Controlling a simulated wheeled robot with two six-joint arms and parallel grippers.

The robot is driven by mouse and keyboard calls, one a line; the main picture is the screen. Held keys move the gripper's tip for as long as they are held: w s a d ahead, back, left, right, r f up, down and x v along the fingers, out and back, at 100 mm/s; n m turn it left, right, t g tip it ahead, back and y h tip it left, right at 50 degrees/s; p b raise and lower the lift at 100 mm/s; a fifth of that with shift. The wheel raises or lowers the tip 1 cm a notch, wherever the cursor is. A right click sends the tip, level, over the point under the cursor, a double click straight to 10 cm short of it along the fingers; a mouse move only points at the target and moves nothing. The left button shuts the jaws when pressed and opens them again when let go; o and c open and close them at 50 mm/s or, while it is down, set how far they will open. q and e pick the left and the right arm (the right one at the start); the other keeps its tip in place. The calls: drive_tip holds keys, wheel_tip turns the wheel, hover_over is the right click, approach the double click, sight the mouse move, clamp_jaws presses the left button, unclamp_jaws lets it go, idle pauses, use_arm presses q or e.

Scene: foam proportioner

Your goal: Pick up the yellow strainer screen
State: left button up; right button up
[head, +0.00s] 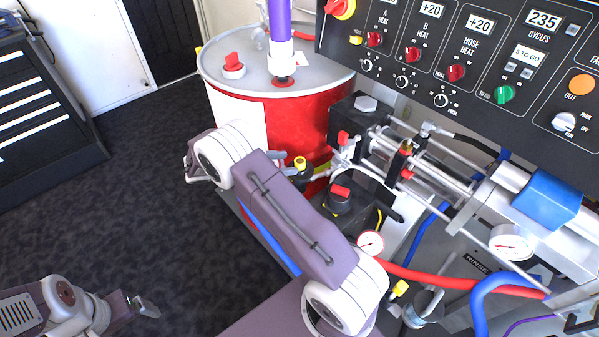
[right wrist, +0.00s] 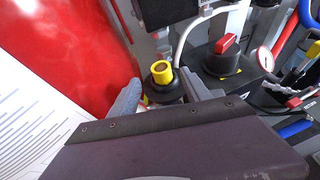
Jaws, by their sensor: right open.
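In the head view, my right arm partly hides this gripper. My left gripper (head: 143,306) is low at the left, far from the yellow piece, its jaws unclear.
The red drum (head: 312,122) stands just behind. A black block with a red knob (head: 341,200) and a pressure gauge (head: 370,244) are close on the right. The control panel (head: 455,60) overhangs the machine. Hoses run at lower right.

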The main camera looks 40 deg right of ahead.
sight(296, 162)
drive_tip(key=x, duration=0.4)
drive_tip(key=shift+s+d+b, duration=0.15)
drive_tip(key=shift+d+b, duration=0.05)
drive_tip(key=shift+b, duration=0.1)
clamp_jaws()
wheel_tip(296, 162, up, 10)
drive_tip(key=p, duration=0.2)
drive_tip(key=shift+p, duration=0.3)
